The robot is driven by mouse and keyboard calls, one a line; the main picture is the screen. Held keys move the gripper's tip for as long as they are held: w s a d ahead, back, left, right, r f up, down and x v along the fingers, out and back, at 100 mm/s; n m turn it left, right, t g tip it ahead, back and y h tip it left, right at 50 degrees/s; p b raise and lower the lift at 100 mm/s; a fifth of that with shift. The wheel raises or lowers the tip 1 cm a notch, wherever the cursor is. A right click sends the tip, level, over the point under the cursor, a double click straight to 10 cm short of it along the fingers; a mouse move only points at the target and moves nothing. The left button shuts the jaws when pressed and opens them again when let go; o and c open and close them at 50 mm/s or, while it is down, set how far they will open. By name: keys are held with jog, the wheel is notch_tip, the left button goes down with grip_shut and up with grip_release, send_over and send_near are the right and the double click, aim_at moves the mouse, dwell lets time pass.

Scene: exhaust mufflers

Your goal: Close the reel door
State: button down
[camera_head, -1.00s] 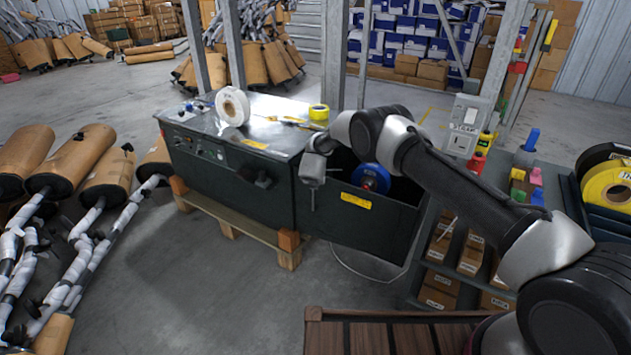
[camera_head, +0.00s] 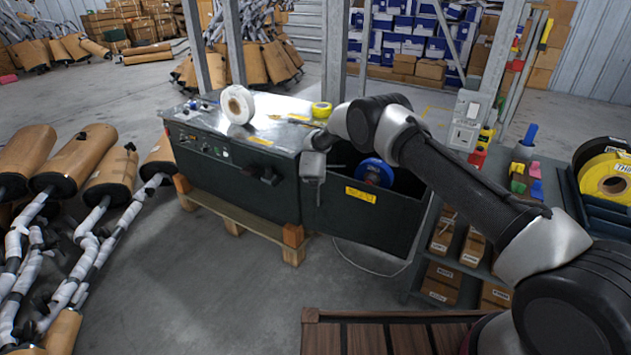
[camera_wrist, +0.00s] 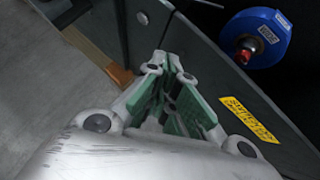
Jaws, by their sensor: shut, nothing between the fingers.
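The reel door (camera_head: 375,223) is the dark panel with a yellow label at the right end of the dark strapping machine (camera_head: 225,165). It stands open, swung outward, and a blue reel (camera_head: 374,172) shows in the opening behind it. My gripper (camera_head: 313,182) is at the door's left part, near the machine's corner. In the wrist view my gripper (camera_wrist: 170,75) has its green-padded fingers together and empty, close to the outer face of the door (camera_wrist: 215,75). I cannot tell whether they touch it. The blue reel (camera_wrist: 257,38) shows beyond the door's top edge.
A white tape roll (camera_head: 237,105) and a yellow tape roll (camera_head: 321,110) stand on the machine top. A shelf (camera_head: 470,262) with small boxes is to the right of the door. Wrapped mufflers (camera_head: 75,160) lie at the left.

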jog(key=s+a+r+n+y, duration=0.1)
jog(key=s+a+r+n, duration=0.3)
jog(key=s+a+r, duration=0.15)
jog(key=s+f+n+g+y, duration=0.3)
jog(key=s+n, duration=0.4)
jog(key=n, duration=0.4)
jog(key=s+d+r+n+g+y, duration=0.2)
jog(key=s+d+r+n+g, duration=0.15)
jog(key=s+r+n, duration=0.5)
jog(key=s+d+r+n+t+h, duration=0.1)
jog(key=s+d+r+n+h, duration=0.2)
jog(key=s+d+r, duration=1.4)
jog(key=s+d+r+n+t+h, duration=0.1)
jog(key=s+d+r+n, duration=0.8)
jog(key=s+d+r, duration=0.9)
jog(key=s+d+h, duration=0.1)
jog(key=s+d, duration=0.1)
jog(key=d, duration=0.4)
jog(key=shift+d+n+h, duration=0.35)
jog(key=shift+h, duration=0.05)
